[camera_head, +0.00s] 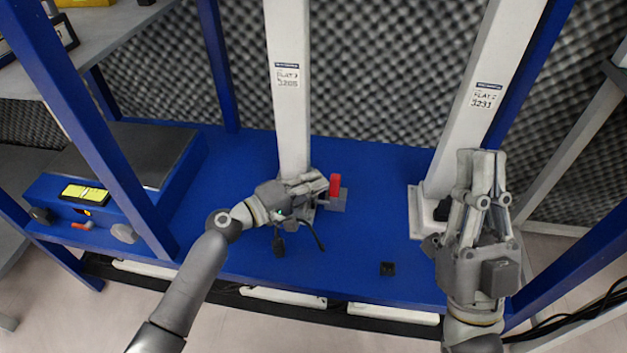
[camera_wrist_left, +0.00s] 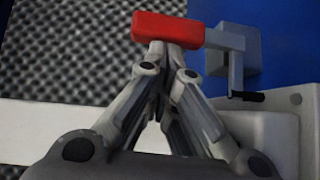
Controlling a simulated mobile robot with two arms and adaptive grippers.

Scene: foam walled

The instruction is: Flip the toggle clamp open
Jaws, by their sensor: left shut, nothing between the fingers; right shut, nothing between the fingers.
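The toggle clamp has a red handle (camera_head: 335,184) and a grey base (camera_head: 338,202), and stands on the blue bench beside the foot of the left white post. In the left wrist view the red handle (camera_wrist_left: 167,29) lies across the picture just beyond my fingertips, with the grey clamp block (camera_wrist_left: 235,50) to its right. My left gripper (camera_head: 322,184) is shut and empty, its tips at or very near the handle; I cannot tell whether they touch. My right gripper (camera_head: 483,160) is shut and empty, raised before the right white post, away from the clamp.
Two white posts (camera_head: 290,90) (camera_head: 478,100) rise from the blue bench (camera_head: 240,180). A dark-topped blue unit (camera_head: 130,160) stands at the left behind a blue upright. Bench between the posts is mostly clear.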

